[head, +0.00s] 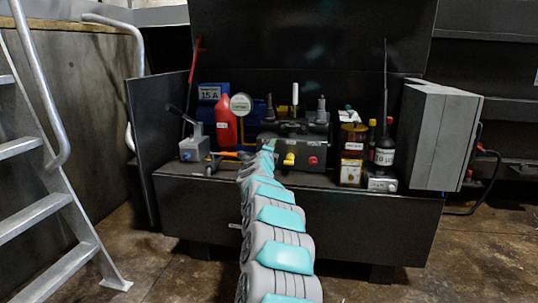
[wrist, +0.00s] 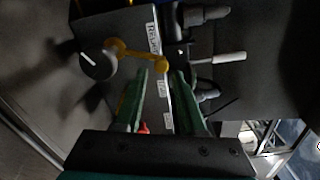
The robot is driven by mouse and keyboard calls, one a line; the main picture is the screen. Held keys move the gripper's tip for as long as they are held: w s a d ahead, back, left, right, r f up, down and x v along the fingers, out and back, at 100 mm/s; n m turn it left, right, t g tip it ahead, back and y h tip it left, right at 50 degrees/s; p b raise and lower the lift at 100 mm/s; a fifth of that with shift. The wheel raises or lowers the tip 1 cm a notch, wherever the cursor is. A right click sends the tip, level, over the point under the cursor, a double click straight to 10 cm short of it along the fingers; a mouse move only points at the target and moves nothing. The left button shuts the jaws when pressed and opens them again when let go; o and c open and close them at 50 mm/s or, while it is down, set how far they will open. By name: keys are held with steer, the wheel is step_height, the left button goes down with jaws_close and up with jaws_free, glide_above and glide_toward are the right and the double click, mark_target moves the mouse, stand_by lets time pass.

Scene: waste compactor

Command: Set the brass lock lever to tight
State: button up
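In the wrist view, a brass-yellow lever (wrist: 136,51) lies against the dark control box, beside a round grey knob (wrist: 97,62). I take it for the brass lock lever; its setting cannot be told. My gripper (wrist: 161,71) has two green fingers spread apart, with a gap between them and nothing seen held. The lever is just beyond the fingertips, toward the left one; contact cannot be told. In the head view, the dark control box (head: 314,133) stands on the bench at the end of my arm. My gripper is hard to make out there, and the lever cannot be picked out.
A white-tipped rod (wrist: 228,58) and dark knobs stick out near the right finger. On the bench, a red container (head: 226,126) and a grey lever box (head: 194,148) stand left, an amber jar (head: 353,140) and a dark bottle (head: 384,152) right. A ladder (head: 50,205) is far left.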

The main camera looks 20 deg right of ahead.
steer(key=shift+v, duration=2.25)
